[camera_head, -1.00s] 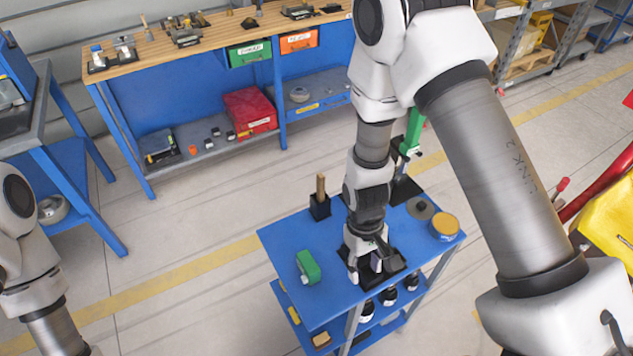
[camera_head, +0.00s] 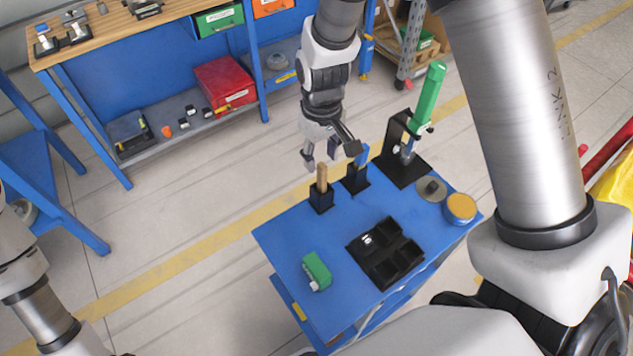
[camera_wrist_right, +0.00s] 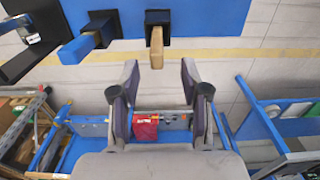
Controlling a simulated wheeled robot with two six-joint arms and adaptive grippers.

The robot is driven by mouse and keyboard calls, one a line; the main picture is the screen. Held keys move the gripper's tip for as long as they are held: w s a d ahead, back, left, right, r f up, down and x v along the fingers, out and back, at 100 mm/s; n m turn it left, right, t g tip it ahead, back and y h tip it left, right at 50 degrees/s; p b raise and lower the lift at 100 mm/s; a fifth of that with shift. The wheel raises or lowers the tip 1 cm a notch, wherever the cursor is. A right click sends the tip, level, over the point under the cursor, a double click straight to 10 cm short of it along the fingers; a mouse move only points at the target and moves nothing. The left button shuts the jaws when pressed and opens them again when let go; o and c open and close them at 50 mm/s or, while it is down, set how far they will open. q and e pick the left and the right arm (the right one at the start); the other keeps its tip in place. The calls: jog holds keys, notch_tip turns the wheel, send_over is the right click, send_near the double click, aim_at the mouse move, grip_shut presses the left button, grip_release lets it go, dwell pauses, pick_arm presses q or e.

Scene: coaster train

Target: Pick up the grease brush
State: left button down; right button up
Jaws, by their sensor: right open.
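A wooden handle (camera_head: 322,176), which looks like that of the grease brush, stands upright in a black square holder (camera_head: 321,200) at the back left of the blue cart (camera_head: 290,240). Its lower end is hidden in the holder. My right gripper (camera_head: 321,158) is open and empty, just above and behind this handle. In the right wrist view the handle (camera_wrist_right: 157,50) lies ahead of the open fingers (camera_wrist_right: 159,72), roughly centred between them, and no contact shows. My left arm shows at the left edge of the head view, but its gripper is out of frame.
A blue-handled tool (camera_head: 361,156) stands in a second holder close to the right. Beyond it is a green-handled device (camera_head: 427,95) on a black stand. A black compartment tray (camera_head: 385,262), green block (camera_head: 316,270) and round tins (camera_head: 460,207) occupy the cart top.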

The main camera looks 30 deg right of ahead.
aim_at(322, 177)
jog(key=f+p, duration=0.2)
jog(key=f, duration=0.5)
jog(key=shift+d+f+p, duration=0.2)
jog(key=shift+p, duration=0.2)
jog(key=shift+f, duration=0.25)
grip_shut()
